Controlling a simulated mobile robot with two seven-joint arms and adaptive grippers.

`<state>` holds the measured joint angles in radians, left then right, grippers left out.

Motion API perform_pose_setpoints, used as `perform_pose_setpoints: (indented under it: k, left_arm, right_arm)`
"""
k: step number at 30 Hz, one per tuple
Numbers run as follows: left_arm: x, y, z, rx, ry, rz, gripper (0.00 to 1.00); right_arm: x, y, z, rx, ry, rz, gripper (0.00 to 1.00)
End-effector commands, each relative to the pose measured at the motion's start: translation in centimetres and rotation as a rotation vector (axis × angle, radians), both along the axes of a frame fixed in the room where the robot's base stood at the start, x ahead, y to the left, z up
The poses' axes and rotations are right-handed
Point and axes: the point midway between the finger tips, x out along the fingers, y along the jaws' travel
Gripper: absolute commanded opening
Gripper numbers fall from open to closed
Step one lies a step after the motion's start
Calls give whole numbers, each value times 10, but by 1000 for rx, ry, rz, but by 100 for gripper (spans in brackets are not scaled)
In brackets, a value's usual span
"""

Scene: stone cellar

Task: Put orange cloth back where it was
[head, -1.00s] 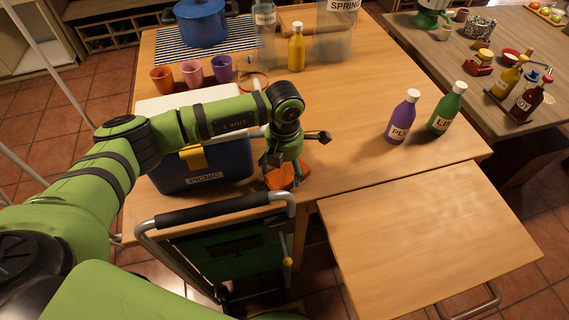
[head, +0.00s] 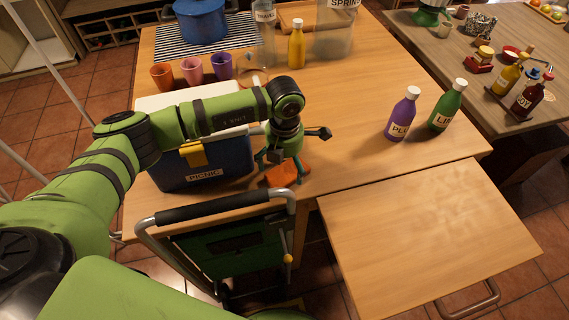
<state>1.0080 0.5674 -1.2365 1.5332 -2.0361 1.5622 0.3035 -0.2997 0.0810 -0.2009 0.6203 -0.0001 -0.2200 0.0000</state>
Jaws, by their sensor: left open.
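The orange cloth (head: 283,175) lies crumpled on the wooden table, near its front edge, to the right of the blue picnic cooler. My left gripper (head: 282,168) points down directly over the cloth, with its fingers spread at the cloth's sides. It is open; whether its fingertips touch the cloth is hard to tell. The gripper and wrist hide part of the cloth. My right gripper is not in view.
The blue picnic cooler (head: 205,172) stands close left of the gripper. A cart handle (head: 215,207) rises in front of the table. Purple (head: 401,118) and green (head: 447,107) bottles stand to the right. The pulled-out wooden board (head: 425,235) is bare.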

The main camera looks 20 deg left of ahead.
Motion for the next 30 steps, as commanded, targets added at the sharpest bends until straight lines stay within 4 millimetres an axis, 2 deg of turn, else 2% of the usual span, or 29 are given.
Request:
perform_pose_setpoints:
  k: [9, 15, 21, 30]
  left_arm:
    - [2, 0, 65, -1, -7, 0, 100]
    - [1, 0, 99, -1, -5, 1, 100]
    - [1, 0, 113, 0, -2, 1, 100]
    - [0, 0, 114, -1, -2, 0, 100]
  right_arm:
    - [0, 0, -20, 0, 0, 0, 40]
    - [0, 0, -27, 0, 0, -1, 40]
    - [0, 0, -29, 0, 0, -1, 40]
    - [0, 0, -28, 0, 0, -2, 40]
